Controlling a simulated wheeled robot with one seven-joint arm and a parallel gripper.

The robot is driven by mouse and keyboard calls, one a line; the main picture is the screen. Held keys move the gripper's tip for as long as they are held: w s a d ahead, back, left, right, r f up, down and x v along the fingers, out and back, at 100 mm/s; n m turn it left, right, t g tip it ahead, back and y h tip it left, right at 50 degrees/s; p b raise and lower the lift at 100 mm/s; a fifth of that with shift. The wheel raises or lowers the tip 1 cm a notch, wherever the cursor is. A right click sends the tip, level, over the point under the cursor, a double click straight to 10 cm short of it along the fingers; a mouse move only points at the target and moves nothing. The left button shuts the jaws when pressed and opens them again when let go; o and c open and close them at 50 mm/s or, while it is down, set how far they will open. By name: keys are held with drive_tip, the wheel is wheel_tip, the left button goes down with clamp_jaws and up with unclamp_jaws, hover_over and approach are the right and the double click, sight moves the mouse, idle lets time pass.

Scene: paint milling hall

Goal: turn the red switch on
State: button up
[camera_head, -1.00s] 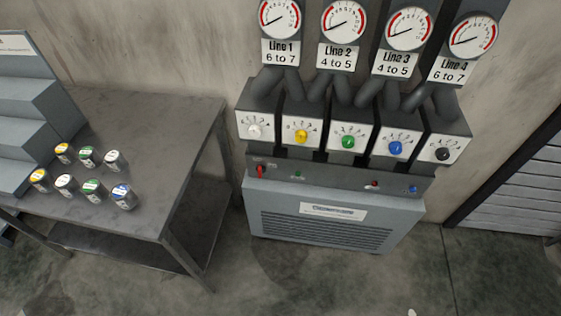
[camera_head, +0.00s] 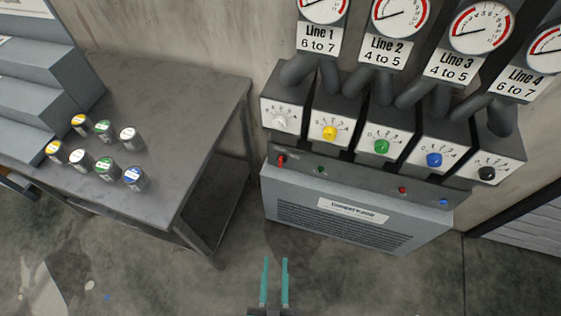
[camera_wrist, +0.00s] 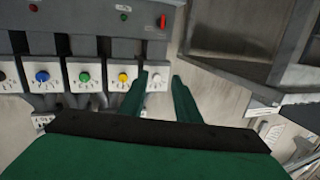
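The red switch (camera_head: 281,160) is a small red lever at the left end of the grey strip below the dial boxes. It also shows in the wrist view (camera_wrist: 162,21), where the picture is upside down. My gripper (camera_head: 274,262) is at the bottom middle of the head view, in front of and below the machine, with its two teal fingers apart and nothing between them. In the wrist view the fingers (camera_wrist: 160,80) are spread too. The gripper is well apart from the switch.
White (camera_head: 280,121), yellow (camera_head: 330,133), green (camera_head: 381,146), blue (camera_head: 434,160) and black (camera_head: 487,173) knobs sit above the strip. A green light (camera_head: 320,169), red button (camera_head: 402,190) and blue button (camera_head: 443,202) share it. A table (camera_head: 200,130) with several cans stands left.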

drive_tip(key=w+a+f+m+t+h, duration=0.1)
drive_tip(key=w+f, duration=0.2)
drive_tip(key=w, duration=0.4)
drive_tip(key=w+f+m+h, duration=0.1)
drive_tip(key=w+f, duration=0.3)
drive_tip(key=w, duration=0.3)
drive_tip(key=h, duration=0.3)
approach(280, 161)
drive_tip(key=shift+m+g, duration=0.3)
drive_tip(key=shift+g, duration=0.1)
drive_tip(key=x, duration=0.6)
drive_tip(key=r+x, duration=0.1)
drive_tip(key=x, duration=0.2)
drive_tip(key=shift+a, duration=0.1)
drive_tip(key=c, duration=0.7)
drive_tip(key=shift+f, duration=0.1)
clamp_jaws()
